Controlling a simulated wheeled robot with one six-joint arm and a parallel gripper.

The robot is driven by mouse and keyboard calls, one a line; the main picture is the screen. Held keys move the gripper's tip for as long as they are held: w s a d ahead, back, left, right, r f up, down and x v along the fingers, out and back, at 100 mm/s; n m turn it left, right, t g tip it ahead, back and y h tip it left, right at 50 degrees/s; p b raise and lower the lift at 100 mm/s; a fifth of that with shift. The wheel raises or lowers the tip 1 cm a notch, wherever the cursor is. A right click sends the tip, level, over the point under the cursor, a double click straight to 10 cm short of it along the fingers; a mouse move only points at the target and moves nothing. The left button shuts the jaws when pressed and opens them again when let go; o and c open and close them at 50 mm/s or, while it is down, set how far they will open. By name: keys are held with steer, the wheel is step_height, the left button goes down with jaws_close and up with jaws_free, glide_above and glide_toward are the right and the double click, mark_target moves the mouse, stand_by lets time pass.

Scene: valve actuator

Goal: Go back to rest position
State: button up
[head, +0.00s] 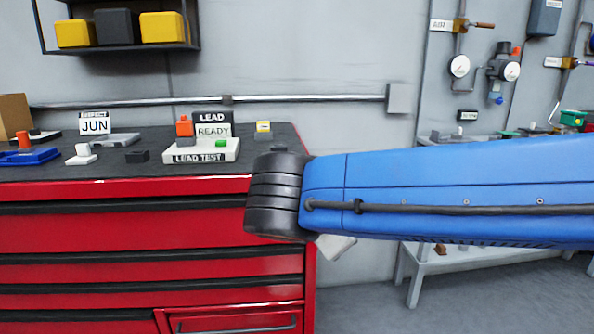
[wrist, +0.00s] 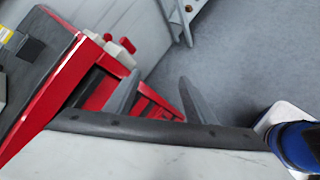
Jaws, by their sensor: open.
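My gripper (wrist: 159,78) shows in the wrist view as two grey fingers standing apart, with nothing between them. Behind the fingers are the red tool cabinet's side and the grey floor. In the head view my blue arm reaches in from the right, and its black joint overlaps the right end of the red tool cabinet (head: 120,230).
On the cabinet top stand a lead test block (head: 208,155), a JUN sign (head: 95,124) and a blue tray (head: 30,156). A wall panel has an air valve (head: 460,26) and gauges (head: 459,66). Grey floor (head: 500,300) is open at the lower right.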

steer(key=s+d+f+m+g+y, duration=0.2)
steer(key=s+d+f+m, duration=0.4)
steer(key=d+m, duration=0.5)
steer(key=s+d+f+m+g+y, duration=0.2)
steer(key=s+d+f+m, duration=0.5)
steer(key=d+f+m, duration=0.3)
steer(key=shift+s+d+f+m+g, duration=0.25)
steer(key=shift+d+f+m+g, duration=0.25)
steer(key=shift+m, duration=0.8)
steer(key=shift+a+f, duration=0.1)
